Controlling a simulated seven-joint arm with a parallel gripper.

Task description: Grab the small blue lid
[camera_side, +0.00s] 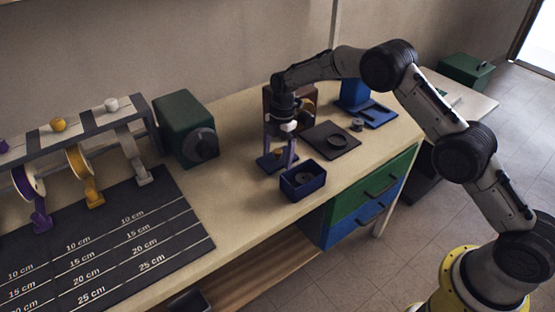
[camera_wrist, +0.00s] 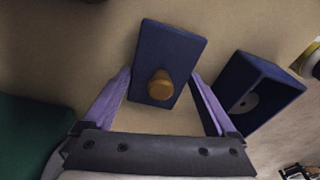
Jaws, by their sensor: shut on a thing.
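The small blue lid (camera_wrist: 172,45) is a flat dark blue rectangle with a round wooden-coloured knob (camera_wrist: 160,85). In the side view the lid (camera_side: 265,163) is low at the worktop, left of a small open blue box (camera_side: 303,188). My gripper (camera_wrist: 163,82) has purple fingers, one at each long side of the lid, shut on it with the knob between them. In the side view my gripper (camera_side: 281,154) points straight down. The box also shows in the wrist view (camera_wrist: 258,88), right of the lid, with a grey round piece inside.
A dark square plate with a ring (camera_side: 331,139) lies right of my gripper. A blue holder (camera_side: 356,97) stands farther right. A green box with a dial (camera_side: 185,130) and a black measuring mat (camera_side: 110,240) are at left. The bench's front edge is close to the blue box.

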